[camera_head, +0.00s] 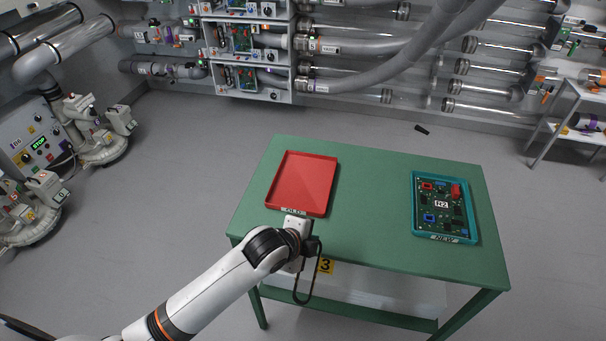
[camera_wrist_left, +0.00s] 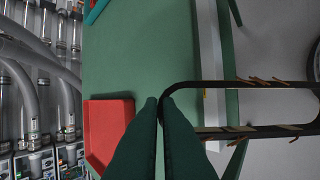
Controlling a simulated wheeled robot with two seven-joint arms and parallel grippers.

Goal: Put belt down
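A thin black belt (camera_head: 296,292), a narrow loop, hangs at the front edge of the green table (camera_head: 370,185). In the left wrist view the belt (camera_wrist_left: 260,84) stretches to the right from my fingertips, with small brownish streaks on it. My left gripper (camera_head: 312,247) is at the table's front edge, just below the red tray. In the left wrist view its two dark fingers (camera_wrist_left: 160,102) are together at the belt's near end and appear shut on it. My right gripper is not in view.
A red tray (camera_head: 301,184), empty, lies on the table's left part. A teal tray (camera_head: 416,208) marked NEW holds a circuit board (camera_head: 440,216) at the right. The table between them is clear. A small black item (camera_head: 421,129) lies on the floor behind.

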